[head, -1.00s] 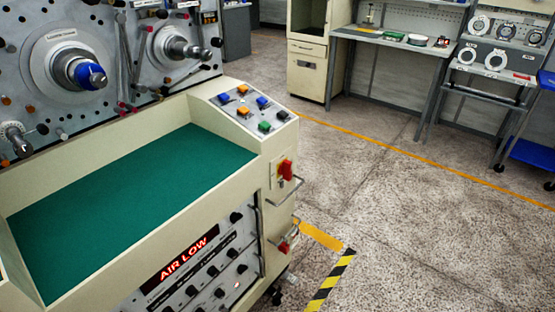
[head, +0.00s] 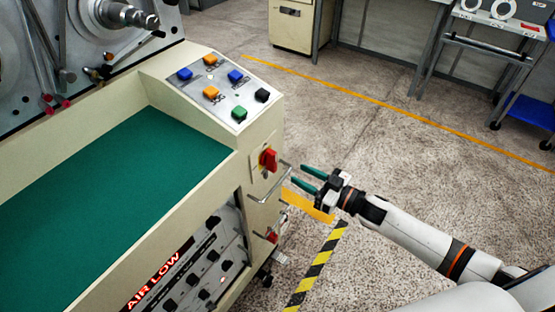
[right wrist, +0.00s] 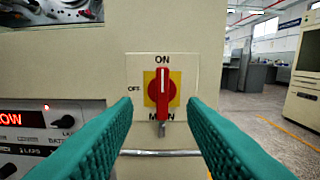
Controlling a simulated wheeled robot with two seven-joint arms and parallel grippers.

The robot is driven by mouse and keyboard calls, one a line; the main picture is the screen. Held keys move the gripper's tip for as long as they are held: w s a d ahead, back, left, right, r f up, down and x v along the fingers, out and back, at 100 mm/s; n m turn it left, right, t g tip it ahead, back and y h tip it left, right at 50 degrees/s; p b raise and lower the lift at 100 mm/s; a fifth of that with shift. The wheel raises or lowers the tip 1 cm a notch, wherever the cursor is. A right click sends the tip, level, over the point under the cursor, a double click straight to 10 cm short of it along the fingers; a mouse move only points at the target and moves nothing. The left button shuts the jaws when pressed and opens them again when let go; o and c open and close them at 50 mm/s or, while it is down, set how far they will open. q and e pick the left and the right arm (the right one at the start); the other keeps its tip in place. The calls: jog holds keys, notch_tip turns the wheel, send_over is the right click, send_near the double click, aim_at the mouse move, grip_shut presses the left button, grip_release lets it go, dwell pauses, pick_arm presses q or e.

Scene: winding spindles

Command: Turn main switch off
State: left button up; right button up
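The main switch (head: 268,159) is a red rotary handle on a yellow plate, on the end face of the cream machine. In the right wrist view the switch (right wrist: 161,92) has its handle upright, pointing to ON, with OFF marked at the left and MAIN below. My right gripper (head: 306,178) is open and empty, to the right of the switch and apart from it. In the right wrist view its two green fingers (right wrist: 160,130) stand either side of the switch in the picture. My left gripper is not in view.
A metal bar handle (head: 272,186) sticks out just below the switch. A second red knob (head: 271,236) sits lower on the same face. A sloped button panel (head: 220,85) is above. The floor to the right is open.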

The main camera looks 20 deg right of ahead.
aim_at(276, 162)
jog(key=x, duration=0.6)
jog(key=shift+w+a+f, duration=0.1)
jog(key=shift+w, duration=0.35)
jog(key=shift+x, duration=0.8)
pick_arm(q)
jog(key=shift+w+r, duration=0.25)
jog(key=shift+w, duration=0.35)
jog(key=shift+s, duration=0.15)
pick_arm(e)
grip_shut()
